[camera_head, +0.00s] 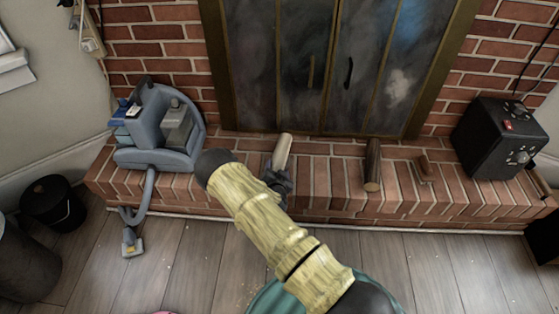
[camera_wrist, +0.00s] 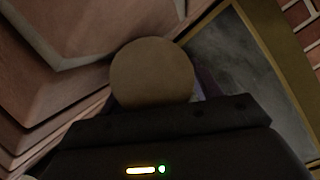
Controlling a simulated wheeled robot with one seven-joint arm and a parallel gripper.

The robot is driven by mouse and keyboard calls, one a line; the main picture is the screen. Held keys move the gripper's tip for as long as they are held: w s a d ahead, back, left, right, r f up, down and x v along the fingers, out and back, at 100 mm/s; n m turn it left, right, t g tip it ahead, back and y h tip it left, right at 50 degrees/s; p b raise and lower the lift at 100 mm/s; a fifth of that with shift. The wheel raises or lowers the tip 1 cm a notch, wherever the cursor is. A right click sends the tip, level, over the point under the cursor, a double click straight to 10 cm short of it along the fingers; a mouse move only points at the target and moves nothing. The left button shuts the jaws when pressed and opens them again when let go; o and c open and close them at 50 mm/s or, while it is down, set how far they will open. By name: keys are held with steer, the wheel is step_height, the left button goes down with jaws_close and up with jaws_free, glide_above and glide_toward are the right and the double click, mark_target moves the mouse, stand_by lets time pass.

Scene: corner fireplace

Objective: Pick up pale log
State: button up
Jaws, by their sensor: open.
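The pale log (camera_head: 282,152) lies on the brick hearth (camera_head: 322,188), with its near end towards me. In the wrist view its round, flat end (camera_wrist: 152,72) is very close in front of my gripper's dark body. My gripper (camera_head: 274,178) is at the log's near end, low over the hearth. It is open. The dark gripper body covers the lower part of the log's end in the wrist view, and the fingers are mostly hidden. I cannot tell whether they touch the log.
A darker log (camera_head: 372,168) and a small brown piece (camera_head: 426,168) lie to the right. A black box (camera_head: 496,138) stands at the far right. A blue-grey machine with a hose (camera_head: 158,135) stands on the left. Closed fireplace doors (camera_head: 312,60) stand behind. A black bucket (camera_head: 52,203) is on the floor.

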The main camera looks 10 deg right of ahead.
stand_by(0.3)
jaws_close()
steer(key=shift+r, duration=0.1)
step_height(320, 180, up, 10)
steer(key=p, duration=0.5)
stand_by(0.8)
